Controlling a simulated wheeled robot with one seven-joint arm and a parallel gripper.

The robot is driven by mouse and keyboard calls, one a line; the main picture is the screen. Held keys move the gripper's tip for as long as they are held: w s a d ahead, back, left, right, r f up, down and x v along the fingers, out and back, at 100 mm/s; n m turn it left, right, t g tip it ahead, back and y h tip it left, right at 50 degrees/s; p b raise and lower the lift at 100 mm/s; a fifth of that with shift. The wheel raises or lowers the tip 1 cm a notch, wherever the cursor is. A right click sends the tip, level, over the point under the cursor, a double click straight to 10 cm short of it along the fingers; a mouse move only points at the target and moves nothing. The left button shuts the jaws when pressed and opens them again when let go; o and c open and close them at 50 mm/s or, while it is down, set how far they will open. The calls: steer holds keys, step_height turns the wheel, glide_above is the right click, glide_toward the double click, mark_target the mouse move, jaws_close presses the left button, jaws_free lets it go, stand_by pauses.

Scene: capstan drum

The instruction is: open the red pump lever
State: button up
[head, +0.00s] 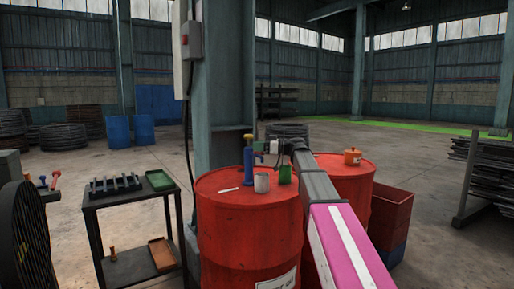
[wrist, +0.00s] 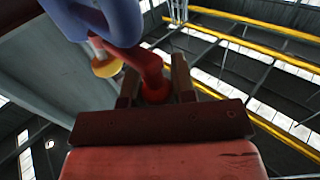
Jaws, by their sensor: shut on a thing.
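The blue pump (head: 248,168) with a yellow top stands upright on the left red drum. In the wrist view, part of its blue body (wrist: 112,20) fills the top left. The red pump lever (wrist: 148,65) runs from the pump, and its rounded end lies between the fingers of my gripper (wrist: 156,88). My gripper is shut on this lever end. In the head view, my gripper (head: 268,147) is small, just right of the pump, and the lever is too small to make out there.
A grey cup (head: 262,183) and a green cup (head: 285,174) stand on the left drum (head: 248,235), below my arm. An orange pot (head: 352,156) sits on the right drum (head: 345,175). A dark cart (head: 120,205) stands left. A green-grey column (head: 225,90) rises behind the pump.

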steer(key=shift+g, duration=0.3)
steer(key=shift+d, duration=0.1)
steer(key=o, duration=0.9)
steer(key=shift+d, duration=0.1)
steer(key=d, duration=0.3)
steer(key=s+d, duration=0.1)
steer(key=d, duration=0.6)
steer(key=shift+s+d, duration=0.2)
steer(key=shift+s, duration=0.2)
